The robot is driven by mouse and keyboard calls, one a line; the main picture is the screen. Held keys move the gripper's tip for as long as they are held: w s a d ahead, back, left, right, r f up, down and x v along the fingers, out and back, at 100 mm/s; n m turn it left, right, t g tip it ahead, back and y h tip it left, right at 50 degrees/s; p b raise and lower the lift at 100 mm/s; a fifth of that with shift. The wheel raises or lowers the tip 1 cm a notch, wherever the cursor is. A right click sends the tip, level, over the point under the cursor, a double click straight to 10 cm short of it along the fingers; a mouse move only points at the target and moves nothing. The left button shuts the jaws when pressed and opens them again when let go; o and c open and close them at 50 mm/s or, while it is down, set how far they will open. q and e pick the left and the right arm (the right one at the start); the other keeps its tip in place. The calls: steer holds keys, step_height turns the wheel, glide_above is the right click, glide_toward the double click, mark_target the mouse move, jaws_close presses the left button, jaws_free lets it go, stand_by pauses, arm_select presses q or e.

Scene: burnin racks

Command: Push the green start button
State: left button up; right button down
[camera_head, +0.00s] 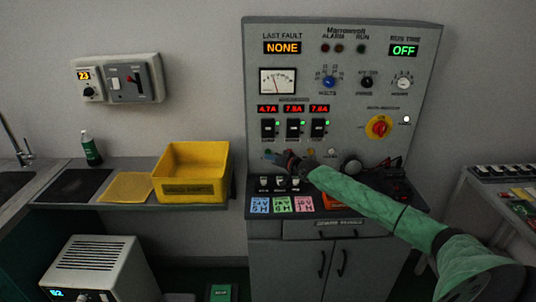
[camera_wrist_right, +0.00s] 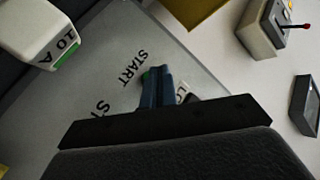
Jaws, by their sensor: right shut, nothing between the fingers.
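The grey control panel (camera_head: 345,55) stands upright in the head view. My right arm, in a green sleeve, reaches across it from the right. My right gripper (camera_head: 270,155) is shut and empty at the panel's lower left. In the right wrist view its blue fingers (camera_wrist_right: 156,72) are pressed together by the START label (camera_wrist_right: 132,67). A small sliver of the green start button (camera_wrist_right: 146,74) shows at the left of the fingertips; the fingers hide most of it. I cannot tell whether they touch it. My left gripper is not in view.
A red-and-yellow rotary switch (camera_head: 379,126) and several breakers sit above my right forearm. Coloured cards (camera_head: 282,205) lie on the ledge below. A yellow bin (camera_head: 192,172) stands on the left counter. A bench with equipment (camera_head: 505,190) is at the right.

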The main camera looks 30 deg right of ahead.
stand_by(0.8)
steer(key=shift+w+d+b, duration=0.2)
steer(key=shift+w+b, duration=0.15)
steer(key=shift+b, duration=0.4)
steer(key=shift+w+d+b, duration=0.2)
steer(key=shift+w+b, duration=0.15)
steer(key=shift+b, duration=0.4)
stand_by(0.8)
steer(key=shift+r, duration=0.1)
stand_by(0.3)
steer(key=shift+s+a+p, duration=0.45)
steer(key=shift+s+p, duration=0.3)
steer(key=shift+p, duration=0.45)
